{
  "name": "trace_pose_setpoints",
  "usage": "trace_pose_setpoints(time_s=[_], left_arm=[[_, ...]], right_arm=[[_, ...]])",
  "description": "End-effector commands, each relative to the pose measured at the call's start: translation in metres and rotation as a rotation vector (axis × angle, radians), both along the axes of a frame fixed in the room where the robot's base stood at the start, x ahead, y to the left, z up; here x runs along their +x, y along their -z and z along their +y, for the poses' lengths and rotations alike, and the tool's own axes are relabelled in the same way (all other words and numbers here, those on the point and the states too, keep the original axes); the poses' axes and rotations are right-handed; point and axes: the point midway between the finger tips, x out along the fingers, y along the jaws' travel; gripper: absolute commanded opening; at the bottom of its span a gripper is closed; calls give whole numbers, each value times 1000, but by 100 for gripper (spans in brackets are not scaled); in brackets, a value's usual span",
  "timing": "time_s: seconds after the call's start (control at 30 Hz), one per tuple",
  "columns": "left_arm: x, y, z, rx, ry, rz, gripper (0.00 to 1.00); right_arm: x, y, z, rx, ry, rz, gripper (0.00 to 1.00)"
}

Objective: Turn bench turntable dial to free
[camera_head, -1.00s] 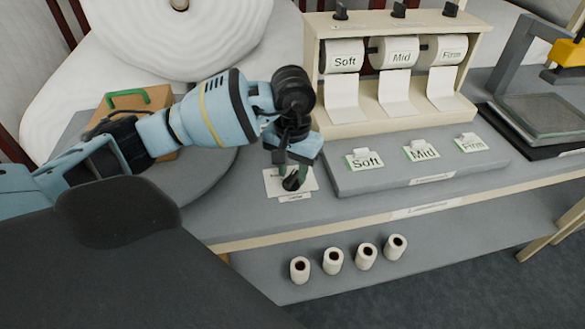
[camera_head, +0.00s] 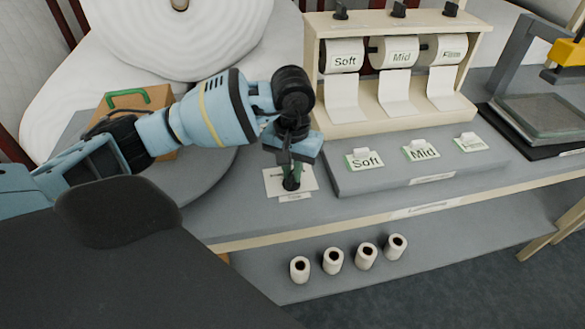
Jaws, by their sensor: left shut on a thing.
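The turntable dial (camera_head: 291,183) is a small dark knob on a white label plate (camera_head: 306,181) at the bench's front edge. My left gripper (camera_head: 291,174) points down over it and is shut on the knob. The gripper covers much of the dial and part of the plate's lettering, so I cannot read its setting. The round grey turntable (camera_head: 205,178) lies to the left, partly behind my left arm. My right gripper is not in view.
A wooden rack (camera_head: 400,102) holds rolls marked Soft, Mid and Firm. A grey tray (camera_head: 465,172) with matching cards lies before it, close to my gripper. Several small white rolls (camera_head: 333,261) stand on the lower shelf. A brown box (camera_head: 155,98) with a green handle is behind my arm.

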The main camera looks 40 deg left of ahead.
Motion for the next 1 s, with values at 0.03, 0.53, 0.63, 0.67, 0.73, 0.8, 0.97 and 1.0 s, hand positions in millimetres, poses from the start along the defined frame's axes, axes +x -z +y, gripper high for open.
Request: trace_pose_setpoints(time_s=[0.03,0.53,0.63,0.67,0.73,0.8,0.97,1.0], left_arm=[[0,-1,0,-1,-27,-1,0],[-1,-1,2,0,-470,0,0],[-2,-1,3,0,-565,0,0],[-2,-1,3,-1,-593,0,0],[-2,-2,3,-1,-660,0,0],[-2,-2,3,-2,-727,-1,0],[-2,-2,4,-2,-878,-2,0],[-3,-2,4,-2,-914,-2,0]], right_arm=[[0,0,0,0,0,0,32],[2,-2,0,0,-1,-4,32],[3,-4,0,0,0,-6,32],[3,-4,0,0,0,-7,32],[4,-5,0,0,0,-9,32],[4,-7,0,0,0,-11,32],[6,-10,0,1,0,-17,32],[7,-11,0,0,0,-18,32]])
